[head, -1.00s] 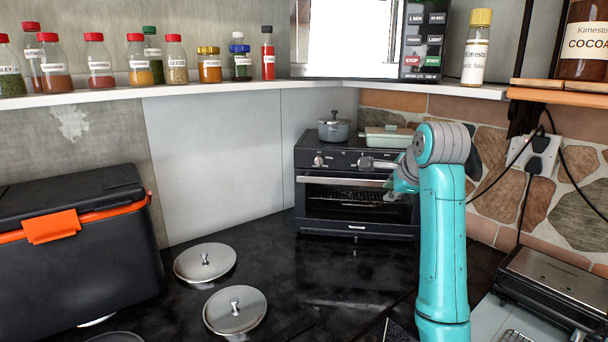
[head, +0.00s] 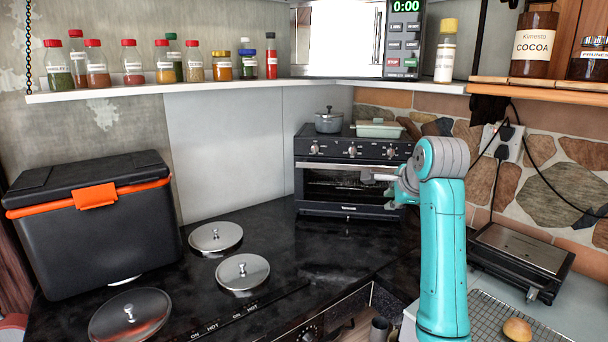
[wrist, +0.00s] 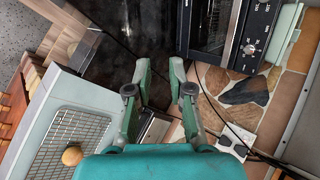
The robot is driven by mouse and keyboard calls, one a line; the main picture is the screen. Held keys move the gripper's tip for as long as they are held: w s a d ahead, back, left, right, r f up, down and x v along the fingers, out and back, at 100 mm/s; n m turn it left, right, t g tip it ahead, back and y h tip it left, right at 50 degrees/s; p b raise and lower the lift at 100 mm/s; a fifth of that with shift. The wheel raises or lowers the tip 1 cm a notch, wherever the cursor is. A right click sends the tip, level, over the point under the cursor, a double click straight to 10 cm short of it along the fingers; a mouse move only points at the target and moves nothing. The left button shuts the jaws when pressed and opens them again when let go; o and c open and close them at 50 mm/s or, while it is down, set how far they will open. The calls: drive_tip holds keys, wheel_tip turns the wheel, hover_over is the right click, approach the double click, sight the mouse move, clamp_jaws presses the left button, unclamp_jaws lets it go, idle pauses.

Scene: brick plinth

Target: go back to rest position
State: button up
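My gripper (wrist: 160,70) shows in the wrist view with its two teal fingers spread apart and nothing between them. Below the gap are the dark counter and part of a grill. In the head view my arm stands bent at the right, and my gripper (head: 388,186) is partly hidden by the arm. There it overlaps the right side of the toaster oven (head: 345,211) in the picture. I cannot tell how far apart they are.
A black cooler (head: 110,235) stands at the left, near several hob lids (head: 243,272). A grill (head: 520,262) and a wire rack (head: 500,315) with a bun (head: 517,329) are at right. Jars and a microwave stand on the shelf (head: 200,87). The counter before the oven is clear.

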drive_tip(key=s+f+n+t, duration=0.1)
drive_tip(key=s+f+n, duration=0.1)
drive_tip(key=f, duration=1)
drive_tip(key=s+f+n, duration=0.2)
drive_tip(key=s+f, duration=0.1)
drive_tip(key=f, duration=0.8)
drive_tip(key=s+a+f+n+t, duration=0.15)
drive_tip(key=s+f+n, duration=0.25)
drive_tip(key=s+f, duration=1.35)
drive_tip(key=s+f+n+t, duration=0.1)
drive_tip(key=s+f+n, duration=0.1)
drive_tip(key=s, duration=0.9)
drive_tip(key=s+f+n, duration=0.2)
drive_tip(key=s+n, duration=0.1)
drive_tip(key=s, duration=0.7)
drive_tip(key=s+r+n+t, duration=0.1)
drive_tip(key=s+r, duration=0.4)
drive_tip(key=s, duration=0.5)
drive_tip(key=s+a+r+n, duration=0.1)
drive_tip(key=s+r+n, duration=0.3)
drive_tip(key=s, duration=0.7)
wheel_tip(320, 180, up, 2)
drive_tip(key=shift+s+r+n+t+h, duration=0.1)
drive_tip(key=shift+s+n+t+h, duration=0.2)
drive_tip(key=shift+t+h, duration=0.1)
